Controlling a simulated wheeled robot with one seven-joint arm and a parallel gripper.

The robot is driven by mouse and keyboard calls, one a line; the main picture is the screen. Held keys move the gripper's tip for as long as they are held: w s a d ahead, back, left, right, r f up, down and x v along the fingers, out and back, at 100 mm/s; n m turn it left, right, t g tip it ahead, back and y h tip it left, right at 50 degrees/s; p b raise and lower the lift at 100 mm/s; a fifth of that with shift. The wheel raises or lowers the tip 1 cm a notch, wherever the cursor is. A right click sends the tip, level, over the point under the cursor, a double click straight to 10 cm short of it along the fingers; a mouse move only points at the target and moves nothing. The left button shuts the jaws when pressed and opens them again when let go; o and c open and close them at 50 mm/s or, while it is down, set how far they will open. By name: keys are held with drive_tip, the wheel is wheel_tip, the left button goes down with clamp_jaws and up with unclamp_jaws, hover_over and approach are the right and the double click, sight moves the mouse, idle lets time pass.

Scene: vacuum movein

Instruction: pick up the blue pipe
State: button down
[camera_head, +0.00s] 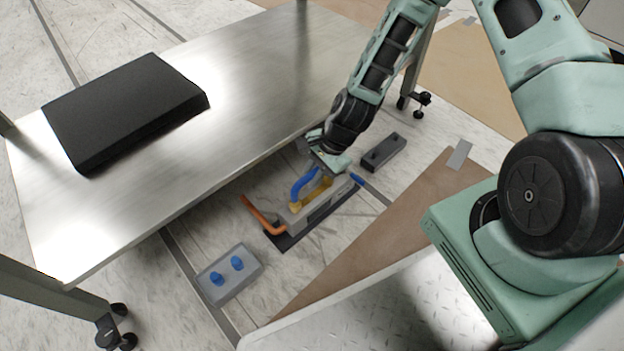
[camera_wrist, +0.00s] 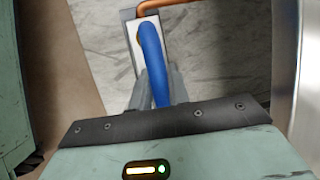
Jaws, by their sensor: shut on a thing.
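The blue pipe (camera_head: 302,184) is a curved tube at the grey fixture (camera_head: 318,212) on the floor beside the table. It also shows in the wrist view (camera_wrist: 151,45), running down between the two fingers. My gripper (camera_wrist: 158,76) is shut on the pipe; in the head view my gripper (camera_head: 327,160) comes down from above at the far side of the fixture and hides part of it. Whether the pipe is clear of the fixture cannot be told.
An orange pipe (camera_head: 262,221) and a yellow part (camera_head: 314,190) are close to the blue pipe. A grey block with blue knobs (camera_head: 229,273) and a dark grey block (camera_head: 384,152) lie nearby. The metal table (camera_head: 250,90), bearing a black box (camera_head: 125,108), stands alongside.

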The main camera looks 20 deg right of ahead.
wheel_tip(320, 180, up, 9)
drive_tip(key=p, duration=0.6)
drive_tip(key=shift+r, duration=0.1)
wheel_tip(320, 180, down, 5)
drive_tip(key=b, duration=0.6)
drive_tip(key=shift+b, duration=0.35)
drive_tip(key=shift+f, duration=0.4)
drive_tip(key=shift+r+p, duration=0.1)
drive_tip(key=shift+p, duration=0.45)
drive_tip(key=shift+f, duration=0.25)
drive_tip(key=shift+f, duration=0.3)
idle(0.4)
drive_tip(key=shift+f, duration=0.3)
drive_tip(key=shift+f, duration=0.5)
idle(0.4)
